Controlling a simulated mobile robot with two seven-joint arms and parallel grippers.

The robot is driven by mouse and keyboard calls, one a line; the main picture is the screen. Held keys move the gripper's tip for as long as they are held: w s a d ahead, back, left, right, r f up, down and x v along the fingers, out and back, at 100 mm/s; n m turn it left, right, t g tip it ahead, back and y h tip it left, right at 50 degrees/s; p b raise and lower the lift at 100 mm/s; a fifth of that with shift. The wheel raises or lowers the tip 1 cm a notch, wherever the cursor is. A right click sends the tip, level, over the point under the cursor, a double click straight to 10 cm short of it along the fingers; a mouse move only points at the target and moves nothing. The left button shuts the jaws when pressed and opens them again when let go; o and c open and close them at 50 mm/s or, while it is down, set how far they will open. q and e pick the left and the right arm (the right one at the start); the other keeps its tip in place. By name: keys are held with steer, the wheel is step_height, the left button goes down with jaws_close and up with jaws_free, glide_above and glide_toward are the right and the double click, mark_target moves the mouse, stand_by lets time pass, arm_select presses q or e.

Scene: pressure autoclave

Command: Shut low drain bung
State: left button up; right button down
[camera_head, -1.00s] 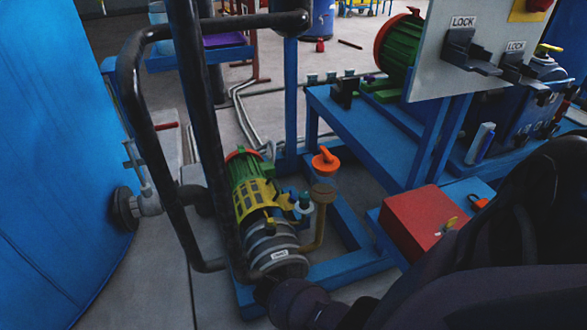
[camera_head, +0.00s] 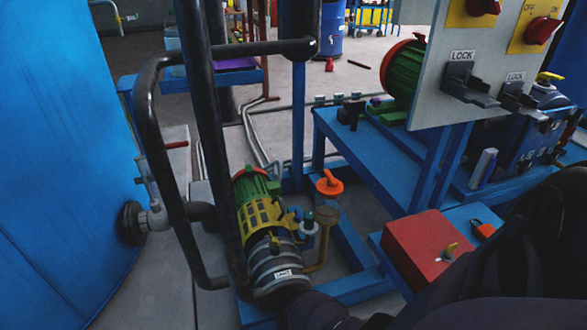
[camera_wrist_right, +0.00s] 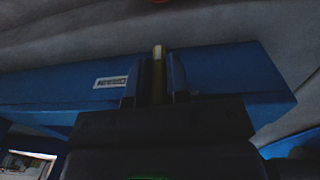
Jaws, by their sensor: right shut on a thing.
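In the right wrist view my right gripper (camera_wrist_right: 158,82) is shut on a narrow yellowish piece (camera_wrist_right: 158,56), which stands up between the two dark fingers. I take it to be the low drain bung's handle; most of it is hidden by the fingers. In the head view my right arm comes in from the lower right and reaches down beside the lower end of the green and yellow pump (camera_head: 262,212). The gripper and the bung are out of sight there. My left gripper is in neither view.
A labelled blue beam (camera_wrist_right: 215,72) lies just behind the fingers. In the head view a black pipe frame (camera_head: 150,120) and a blue tank (camera_head: 60,160) stand left. An orange-handled valve (camera_head: 328,184) and red box (camera_head: 420,245) stand right of the pump.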

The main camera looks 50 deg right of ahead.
steer(key=c, duration=1.1)
jaws_free()
steer(key=shift+s, duration=0.1)
steer(key=shift+w+r+p, duration=0.2)
steer(key=shift+r+p, duration=0.1)
steer(key=shift+r, duration=0.25)
steer(key=r+p, duration=0.1)
steer(key=r, duration=0.2)
steer(key=r+p, duration=0.2)
steer(key=r, duration=0.1)
steer(key=r+p, duration=0.2)
steer(key=r, duration=0.1)
steer(key=shift+w+a, duration=0.2)
steer(key=shift+a, duration=0.05)
steer(key=shift+s+r, duration=0.1)
steer(key=shift+r, duration=0.25)
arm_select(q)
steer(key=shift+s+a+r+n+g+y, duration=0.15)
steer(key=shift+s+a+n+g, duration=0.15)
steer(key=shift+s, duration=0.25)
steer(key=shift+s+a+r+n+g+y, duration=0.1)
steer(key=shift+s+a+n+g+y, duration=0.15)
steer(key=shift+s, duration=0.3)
arm_select(e)
steer(key=shift+s, duration=0.1)
